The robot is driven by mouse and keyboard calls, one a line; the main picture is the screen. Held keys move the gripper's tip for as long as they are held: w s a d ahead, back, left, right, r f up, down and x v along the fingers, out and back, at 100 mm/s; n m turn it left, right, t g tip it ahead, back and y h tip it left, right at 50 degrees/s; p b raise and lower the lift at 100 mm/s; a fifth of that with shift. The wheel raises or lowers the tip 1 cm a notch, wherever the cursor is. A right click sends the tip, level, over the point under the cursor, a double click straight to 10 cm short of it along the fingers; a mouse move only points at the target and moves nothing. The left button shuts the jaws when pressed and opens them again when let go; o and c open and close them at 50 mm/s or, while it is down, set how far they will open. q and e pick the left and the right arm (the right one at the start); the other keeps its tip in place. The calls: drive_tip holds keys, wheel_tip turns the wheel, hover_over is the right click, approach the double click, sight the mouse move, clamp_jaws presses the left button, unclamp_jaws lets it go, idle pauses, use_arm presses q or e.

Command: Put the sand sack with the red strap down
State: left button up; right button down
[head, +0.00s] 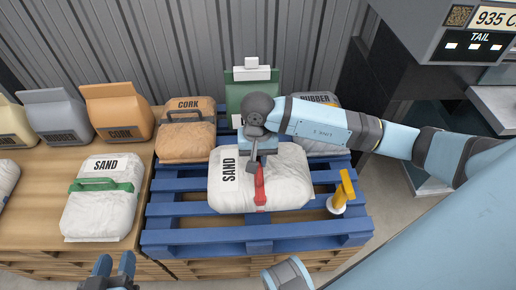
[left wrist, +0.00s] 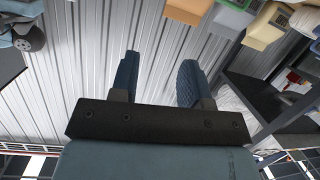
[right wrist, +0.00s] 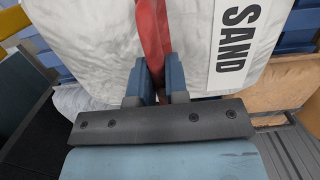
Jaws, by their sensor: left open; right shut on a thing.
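The white sand sack with the red strap (head: 285,182) lies level over the middle of the blue pallet (head: 190,237). I cannot tell whether it touches the slats. My right gripper (head: 258,162) comes down from above and is shut on the red strap (head: 260,188). In the right wrist view the strap (right wrist: 152,40) runs between the fingers (right wrist: 157,78), close to the sack's white side (right wrist: 90,45). My left gripper (head: 114,265) is open and empty at the bottom left, in front of the wooden boards; its fingers (left wrist: 158,80) show apart in the left wrist view.
A brown cork sack (head: 185,140) and a rubber sack (head: 322,102) lie behind on the pallet, with a green thing (head: 238,92) between them. A yellow-handled tool (head: 341,195) stands close right. A green-strapped sand sack (head: 103,205) lies left. The pallet's front slats are bare.

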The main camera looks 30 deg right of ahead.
drive_tip(key=shift+w+f, duration=0.1)
drive_tip(key=shift+f, duration=0.35)
drive_tip(key=shift+f+b, duration=0.45)
drive_tip(key=shift+f, duration=1.55)
use_arm(q)
drive_tip(key=shift+w+d+r+t+h, duration=0.2)
drive_tip(key=shift+d+r+t, duration=0.1)
drive_tip(key=shift+r, duration=0.3)
drive_tip(key=shift+w+d+r+t+h, duration=0.1)
drive_tip(key=shift+d+r+t+h, duration=0.15)
drive_tip(key=shift+r, duration=0.35)
use_arm(e)
drive_tip(key=shift+f, duration=0.1)
use_arm(q)
drive_tip(key=shift+f, duration=0.1)
use_arm(e)
drive_tip(key=c, duration=1.5)
unclamp_jaws()
drive_tip(key=shift+f, duration=0.25)
use_arm(q)
drive_tip(key=shift+r, duration=0.2)
use_arm(e)
drive_tip(key=o, duration=0.4)
drive_tip(key=shift+r, duration=0.2)
